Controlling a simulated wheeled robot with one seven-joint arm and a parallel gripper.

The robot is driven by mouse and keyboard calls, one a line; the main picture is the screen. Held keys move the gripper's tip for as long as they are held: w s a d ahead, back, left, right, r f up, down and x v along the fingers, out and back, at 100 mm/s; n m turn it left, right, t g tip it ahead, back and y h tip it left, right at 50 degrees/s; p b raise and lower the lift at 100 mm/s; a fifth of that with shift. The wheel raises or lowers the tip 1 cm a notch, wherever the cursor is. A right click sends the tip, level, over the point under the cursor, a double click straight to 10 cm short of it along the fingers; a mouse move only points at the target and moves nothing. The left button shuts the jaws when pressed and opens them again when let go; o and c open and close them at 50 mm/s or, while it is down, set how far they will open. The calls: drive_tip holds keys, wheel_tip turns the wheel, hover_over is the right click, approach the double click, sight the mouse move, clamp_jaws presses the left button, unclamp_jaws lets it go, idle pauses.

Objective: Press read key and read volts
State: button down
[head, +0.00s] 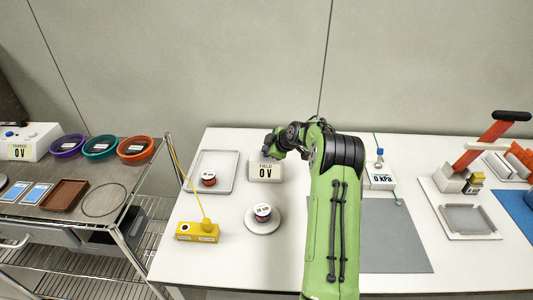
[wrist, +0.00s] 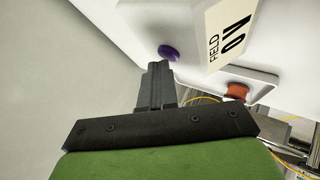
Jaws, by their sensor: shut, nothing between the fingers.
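The white field meter (head: 265,173) stands on the white table, and its display reads "FIELD 0 V". The same display shows tilted in the wrist view (wrist: 228,38). A round purple key (wrist: 168,52) shows in the wrist view on a white surface beside the display; in the head view it is hidden. My gripper (wrist: 161,68) is shut and empty, its fingertips right by the purple key. I cannot tell whether they touch it. In the head view my gripper (head: 268,142) is over the back of the meter.
A grey tray (head: 225,171) with a red-banded spool (head: 208,179) is left of the meter. Another spool (head: 262,212) sits on a round plate in front. A yellow block (head: 197,232) with a cord is front left. A kPa gauge (head: 381,180) stands right of my arm.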

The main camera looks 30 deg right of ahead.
drive_tip(key=shift+r, duration=0.1)
drive_tip(key=shift+r+p, duration=0.4)
drive_tip(key=shift+r, duration=0.4)
wheel_tip(320, 180, up, 5)
drive_tip(key=p, duration=0.2)
drive_tip(key=shift+p, duration=0.35)
idle(0.3)
